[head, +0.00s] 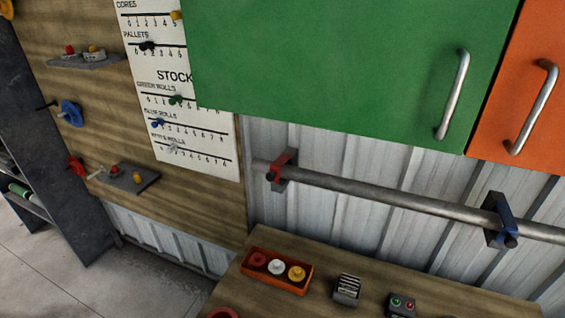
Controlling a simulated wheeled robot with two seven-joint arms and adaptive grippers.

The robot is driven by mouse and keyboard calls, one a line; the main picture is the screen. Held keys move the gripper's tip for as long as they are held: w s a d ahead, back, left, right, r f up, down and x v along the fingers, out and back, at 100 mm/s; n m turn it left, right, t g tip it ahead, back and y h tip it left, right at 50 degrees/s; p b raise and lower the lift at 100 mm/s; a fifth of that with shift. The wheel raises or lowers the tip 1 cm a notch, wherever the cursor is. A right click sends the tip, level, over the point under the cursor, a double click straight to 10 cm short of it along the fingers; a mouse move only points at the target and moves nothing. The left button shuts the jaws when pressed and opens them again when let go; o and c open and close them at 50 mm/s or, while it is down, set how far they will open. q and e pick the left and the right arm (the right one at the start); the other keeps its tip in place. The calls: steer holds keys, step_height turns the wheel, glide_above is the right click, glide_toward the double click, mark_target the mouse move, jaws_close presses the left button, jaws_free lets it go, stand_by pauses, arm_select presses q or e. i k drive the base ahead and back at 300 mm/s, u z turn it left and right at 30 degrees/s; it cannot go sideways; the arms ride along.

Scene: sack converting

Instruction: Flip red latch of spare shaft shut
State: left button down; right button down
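The spare shaft (390,192) is a long grey metal bar lying across the white corrugated wall, below the green cabinet. Its left end rests in a dark bracket (290,178) with a red latch (281,162) at its top. The red latch slants across the bracket near the shaft's left end; it is too small to tell whether it is open or shut. Further right, a second dark bracket (493,216) carries a blue latch (504,213) at the shaft. Neither of my grippers is in view.
A green cabinet door (340,50) and an orange door (525,90) with bar handles hang above the shaft. Below is a wooden bench (235,292) with a red-orange tray (262,281), a grey block (346,289) and a button box (402,304). A stock board (205,150) hangs left.

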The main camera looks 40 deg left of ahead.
mark_target(273, 175)
steer(key=u, duration=0.55)
steer(key=k, duration=0.35)
steer(key=u, duration=0.4)
steer(key=i, duration=0.45)
steer(key=z, duration=0.05)
